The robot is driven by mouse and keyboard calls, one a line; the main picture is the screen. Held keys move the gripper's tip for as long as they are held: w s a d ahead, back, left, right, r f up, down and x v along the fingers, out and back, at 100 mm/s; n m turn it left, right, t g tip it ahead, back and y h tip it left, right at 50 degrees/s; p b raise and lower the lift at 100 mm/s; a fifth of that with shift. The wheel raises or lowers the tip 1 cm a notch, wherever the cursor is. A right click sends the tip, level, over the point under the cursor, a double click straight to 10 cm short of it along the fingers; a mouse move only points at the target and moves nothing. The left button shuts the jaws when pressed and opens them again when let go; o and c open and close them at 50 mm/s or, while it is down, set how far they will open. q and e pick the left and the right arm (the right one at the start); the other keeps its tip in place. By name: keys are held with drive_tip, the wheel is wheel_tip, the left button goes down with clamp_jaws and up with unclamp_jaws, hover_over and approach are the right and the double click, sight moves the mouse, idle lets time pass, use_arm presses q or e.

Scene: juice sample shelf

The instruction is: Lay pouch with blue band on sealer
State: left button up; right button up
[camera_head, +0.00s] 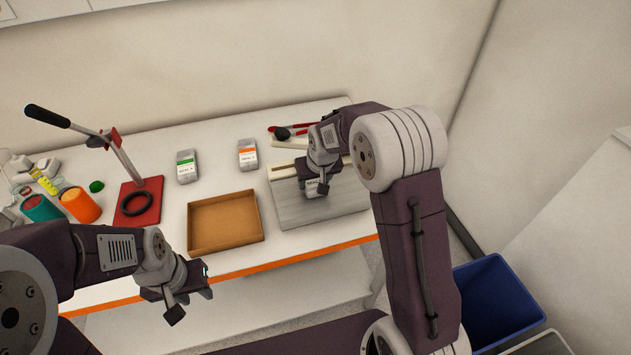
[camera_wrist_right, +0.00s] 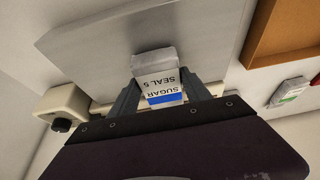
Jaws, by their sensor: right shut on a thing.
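The pouch with the blue band (camera_wrist_right: 162,85) is white and grey, labelled "SUGAR SEAL 5". My right gripper (camera_wrist_right: 165,95) is shut on it, with one finger on each side. In the head view the pouch (camera_head: 312,190) is mostly hidden below my right gripper (camera_head: 318,188), over the sealer's grey plate (camera_head: 335,209) near its cream bar. I cannot tell whether the pouch touches the plate. The sealer's plate also shows in the right wrist view (camera_wrist_right: 100,42). My left gripper (camera_head: 200,276) is in front of the table; its jaw opening is not clear.
An empty brown tray (camera_head: 226,250) lies left of the sealer. A red-based lever press (camera_head: 139,187) and cups are further left. A blue bin (camera_head: 497,302) stands right of the table.

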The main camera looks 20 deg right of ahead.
drive_tip(key=shift+f, duration=0.25)
drive_tip(key=o, duration=1.5)
drive_tip(key=shift+o, duration=0.2)
drive_tip(key=v, duration=0.9)
